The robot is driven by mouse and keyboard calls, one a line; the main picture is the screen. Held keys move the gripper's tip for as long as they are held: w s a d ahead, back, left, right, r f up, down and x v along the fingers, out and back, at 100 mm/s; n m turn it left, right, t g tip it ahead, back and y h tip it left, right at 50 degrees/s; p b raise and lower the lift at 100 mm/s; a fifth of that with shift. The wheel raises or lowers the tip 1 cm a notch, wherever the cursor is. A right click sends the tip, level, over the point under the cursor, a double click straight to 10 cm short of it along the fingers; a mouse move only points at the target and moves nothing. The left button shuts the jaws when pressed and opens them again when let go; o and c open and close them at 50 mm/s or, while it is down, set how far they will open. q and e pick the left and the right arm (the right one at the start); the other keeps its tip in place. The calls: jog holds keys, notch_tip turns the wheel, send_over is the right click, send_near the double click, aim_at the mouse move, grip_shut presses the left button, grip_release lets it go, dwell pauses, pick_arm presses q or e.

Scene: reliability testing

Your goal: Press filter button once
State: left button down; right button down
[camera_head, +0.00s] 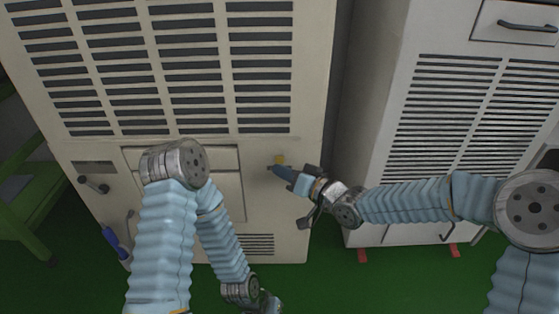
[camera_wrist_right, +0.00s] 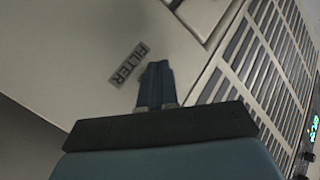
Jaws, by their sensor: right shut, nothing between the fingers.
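A small yellow button (camera_head: 280,159) sits on the front of the beige cabinet (camera_head: 318,150), just below its slatted vents. My right gripper (camera_head: 275,169) is shut and empty, with its fingertips right by the button's lower left side. I cannot tell whether they touch it. In the right wrist view, the shut fingers (camera_wrist_right: 157,70) point at the panel beside a label reading FILTER (camera_wrist_right: 129,63).
A second pale cabinet (camera_head: 395,80) with vents stands to the right, across a dark gap. A dark handle (camera_head: 93,184) and a blue-handled tool (camera_head: 114,240) are at the beige cabinet's lower left. A green bench (camera_head: 30,200) stands at far left. The floor is green.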

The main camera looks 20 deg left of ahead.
jog(key=shift+w, duration=0.1)
jog(key=shift+w+a, duration=0.1)
jog(key=shift+w, duration=0.25)
jog(key=shift+w+a, duration=0.1)
jog(key=shift+w, duration=0.2)
dwell(0.9)
jog(key=shift+s, duration=0.15)
jog(key=shift+s+d+b, duration=0.2)
jog(key=shift+s+b, duration=0.25)
jog(key=shift+s, duration=0.15)
